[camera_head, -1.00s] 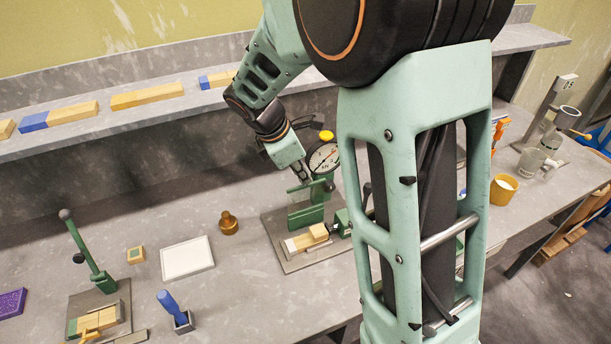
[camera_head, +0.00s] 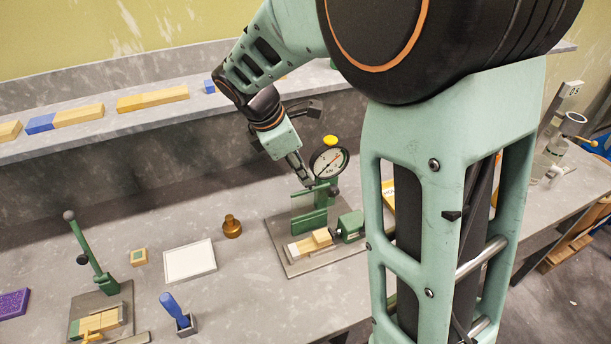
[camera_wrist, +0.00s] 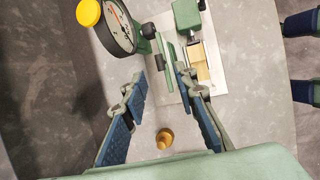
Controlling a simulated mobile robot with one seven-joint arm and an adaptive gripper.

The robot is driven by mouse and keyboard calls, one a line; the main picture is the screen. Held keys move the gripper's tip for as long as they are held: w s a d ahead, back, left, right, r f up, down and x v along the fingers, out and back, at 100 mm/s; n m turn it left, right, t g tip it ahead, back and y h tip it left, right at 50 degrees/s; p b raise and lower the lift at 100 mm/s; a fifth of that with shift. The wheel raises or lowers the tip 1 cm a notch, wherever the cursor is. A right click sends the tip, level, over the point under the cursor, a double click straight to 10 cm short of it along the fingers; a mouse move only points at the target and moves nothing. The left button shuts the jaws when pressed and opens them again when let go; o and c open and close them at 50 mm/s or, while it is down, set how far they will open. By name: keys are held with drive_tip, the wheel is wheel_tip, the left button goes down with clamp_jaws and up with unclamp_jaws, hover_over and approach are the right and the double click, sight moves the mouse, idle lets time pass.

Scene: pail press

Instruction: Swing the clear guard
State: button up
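A green press (camera_head: 308,222) stands on a grey base plate, with a round dial gauge (camera_head: 328,162) and a yellow knob behind. A thin green bar (camera_head: 312,188) runs above it; it also shows in the wrist view (camera_wrist: 167,66). I cannot clearly make out a clear guard panel; the bar may be its edge. A wooden block (camera_head: 321,238) lies in the press bed. My gripper (camera_head: 304,182) is just above the press, near the gauge. In the wrist view my gripper (camera_wrist: 160,88) is open and empty, its fingers spread either side of the bar's near end.
A brass weight (camera_head: 232,226), a white tray (camera_head: 190,262), a blue-handled tool (camera_head: 173,307) in a holder and a green lever fixture (camera_head: 92,252) stand left of the press. Wooden blocks (camera_head: 152,98) lie on the shelf behind.

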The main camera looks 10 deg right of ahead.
drive_tip(key=v, duration=0.7)
drive_tip(key=shift+c, duration=0.5)
